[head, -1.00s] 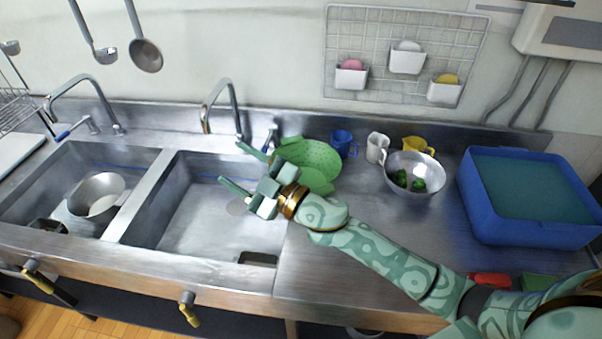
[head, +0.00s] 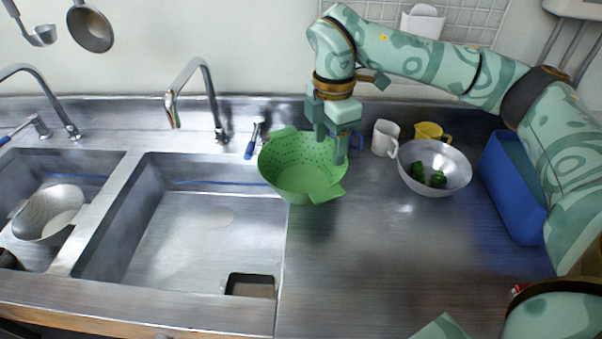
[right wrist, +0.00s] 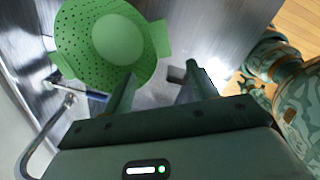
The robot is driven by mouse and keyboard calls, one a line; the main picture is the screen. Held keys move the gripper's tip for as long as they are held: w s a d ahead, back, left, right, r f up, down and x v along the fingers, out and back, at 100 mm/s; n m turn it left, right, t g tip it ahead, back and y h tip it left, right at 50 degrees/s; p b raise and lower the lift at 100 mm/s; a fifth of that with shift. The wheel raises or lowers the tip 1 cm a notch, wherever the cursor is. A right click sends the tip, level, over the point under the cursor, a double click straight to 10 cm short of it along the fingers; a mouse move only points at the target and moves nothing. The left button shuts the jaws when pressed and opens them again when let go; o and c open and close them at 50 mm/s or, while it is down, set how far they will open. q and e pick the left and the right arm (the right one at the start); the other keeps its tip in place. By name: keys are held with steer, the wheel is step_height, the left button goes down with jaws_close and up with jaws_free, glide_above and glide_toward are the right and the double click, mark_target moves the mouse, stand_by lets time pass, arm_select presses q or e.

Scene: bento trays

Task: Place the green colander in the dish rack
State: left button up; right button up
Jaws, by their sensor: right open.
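The green colander (head: 295,180) sits at the right edge of the middle sink, beside the faucet, with its two tab handles at opposite sides of the rim. It also shows in the right wrist view (right wrist: 75,45), at upper left. My right gripper (head: 332,150) points down at the colander's right rim, open. In the right wrist view its fingers (right wrist: 160,75) are apart with nothing between them; one overlaps the colander's edge in the picture, and I cannot tell whether it touches. The dish rack is out of view now. My left gripper is not in view.
A metal bowl (head: 455,182) with green pieces, a white mug (head: 384,138) and a yellow cup (head: 431,131) stand to the right. A blue tub (head: 510,190) is farther right. The sink (head: 190,240) is empty; its faucet (head: 210,95) rises behind. The front counter is mostly clear.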

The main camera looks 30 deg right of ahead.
steer(key=b, duration=0.1)
glide_above(327, 192)
steer(key=f, duration=0.7)
steer(key=shift+w+a, duration=0.2)
steer(key=shift+a, duration=0.05)
steer(key=f, duration=0.2)
steer(key=f+b, duration=0.1)
steer(key=f, duration=0.2)
steer(key=shift+s+d+f+b, duration=0.2)
steer(key=shift+d+f+b, duration=0.1)
steer(key=shift+b, duration=0.1)
steer(key=shift+a+r, duration=0.1)
jaws_close()
